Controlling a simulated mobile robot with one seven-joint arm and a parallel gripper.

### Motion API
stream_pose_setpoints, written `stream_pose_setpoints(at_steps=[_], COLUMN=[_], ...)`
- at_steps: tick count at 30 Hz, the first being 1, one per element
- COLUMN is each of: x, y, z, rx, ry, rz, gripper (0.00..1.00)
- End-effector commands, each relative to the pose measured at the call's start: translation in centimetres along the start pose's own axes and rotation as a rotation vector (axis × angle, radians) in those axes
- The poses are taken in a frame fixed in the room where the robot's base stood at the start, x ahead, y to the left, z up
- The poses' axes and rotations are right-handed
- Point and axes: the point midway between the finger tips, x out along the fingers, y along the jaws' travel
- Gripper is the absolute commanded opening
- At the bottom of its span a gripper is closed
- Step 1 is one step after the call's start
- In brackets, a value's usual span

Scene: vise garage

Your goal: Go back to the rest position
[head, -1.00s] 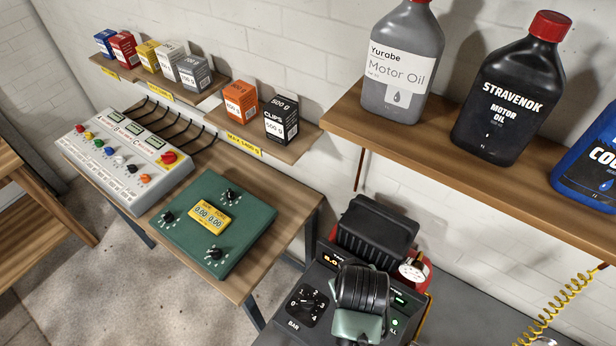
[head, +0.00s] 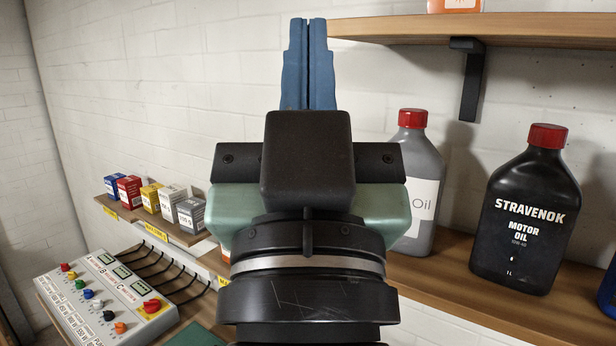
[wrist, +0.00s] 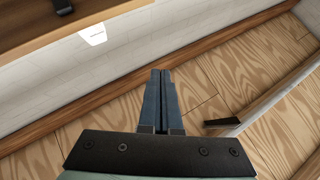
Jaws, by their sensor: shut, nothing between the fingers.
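My gripper (head: 308,65) stands raised in the middle of the head view, its blue fingers pointing up. The two fingers are pressed together with nothing between them. In the wrist view my gripper (wrist: 161,100) is also shut, with wooden boards beyond its tips. In the head view the gripper and wrist hide part of the grey oil bottle and the middle of the wall. The fingers appear clear of the upper shelf (head: 400,30), whose left end shows just right of them.
A grey oil bottle (head: 424,165) and a black Stravenok bottle (head: 525,215) stand on the right shelf (head: 470,290). A black bracket (head: 470,80) hangs under the upper shelf. Small boxes (head: 150,198) line the left shelf. A control panel (head: 105,300) sits below. The upper left wall is bare.

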Motion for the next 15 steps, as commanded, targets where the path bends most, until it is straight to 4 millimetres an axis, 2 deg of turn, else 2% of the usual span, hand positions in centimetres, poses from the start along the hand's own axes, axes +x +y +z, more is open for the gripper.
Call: stream_pose_setpoints(at_steps=[1, 6, 15], x=[-0.9, -1.2, -1.1], y=[0.0, 0.0, 0.0], z=[-0.7, -2.6, -2.6], rx=[-0.001, -0.002, -0.002], ry=[0.048, 0.112, 0.108], rz=[0.001, 0.001, 0.001], gripper=[0.0, 0.0, 0.0])
